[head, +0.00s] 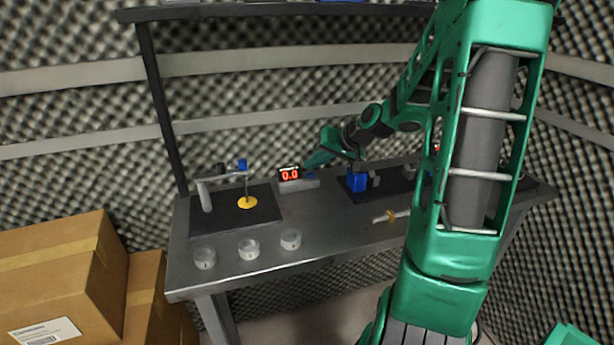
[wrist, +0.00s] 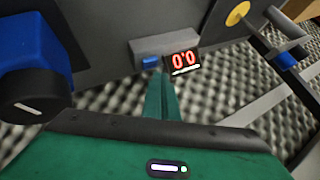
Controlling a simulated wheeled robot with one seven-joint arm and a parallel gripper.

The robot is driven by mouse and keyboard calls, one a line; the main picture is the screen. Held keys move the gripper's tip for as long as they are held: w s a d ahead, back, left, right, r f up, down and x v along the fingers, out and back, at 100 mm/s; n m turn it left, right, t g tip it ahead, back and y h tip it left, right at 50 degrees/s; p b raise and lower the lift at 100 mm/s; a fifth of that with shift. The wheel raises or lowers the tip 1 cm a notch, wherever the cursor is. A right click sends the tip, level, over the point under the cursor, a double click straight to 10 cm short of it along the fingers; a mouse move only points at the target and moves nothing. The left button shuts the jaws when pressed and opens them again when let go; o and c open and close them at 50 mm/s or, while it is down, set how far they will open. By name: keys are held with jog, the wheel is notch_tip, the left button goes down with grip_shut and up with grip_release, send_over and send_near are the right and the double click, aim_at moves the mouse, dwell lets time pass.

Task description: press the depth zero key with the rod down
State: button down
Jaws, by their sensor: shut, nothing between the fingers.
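The depth readout (head: 289,174) shows red 0.0 on a grey box on the bench; it also shows in the wrist view (wrist: 184,61). The blue key (wrist: 151,62) sits on that box beside the display. My gripper (head: 308,168) is shut and empty, its green fingers (wrist: 159,88) pointing at the key. The tips appear very close to the key; I cannot tell whether they touch. The rod (head: 247,187) hangs from its stand (head: 206,196), its lower end at the yellow disc (head: 247,202). A blue piece (head: 242,164) is at its top.
Several round pale cups (head: 249,249) line the bench's front left. A blue block-like device (head: 356,181) stands right of the readout, large at the left of the wrist view (wrist: 35,55). A pale tool (head: 390,216) lies near the front. Cardboard boxes (head: 60,270) stand left of the bench.

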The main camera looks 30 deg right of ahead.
jog(key=shift+r, duration=0.15)
jog(key=shift+r, duration=2.4)
jog(key=g+h, duration=0.2)
jog(key=g, duration=0.1)
send_near(313, 178)
jog(key=s+a, duration=0.3)
jog(key=s, duration=0.1)
jog(key=s+a+g, duration=0.2)
jog(key=s+g, duration=0.1)
jog(key=s, duration=1)
jog(key=s+a+m+g+h, duration=0.1)
jog(key=s+g, duration=0.1)
jog(key=s, duration=1.1)
jog(key=shift+s+a+f+g, duration=0.15)
jog(key=shift+a+f+g, duration=0.1)
jog(key=shift+a+g, duration=0.15)
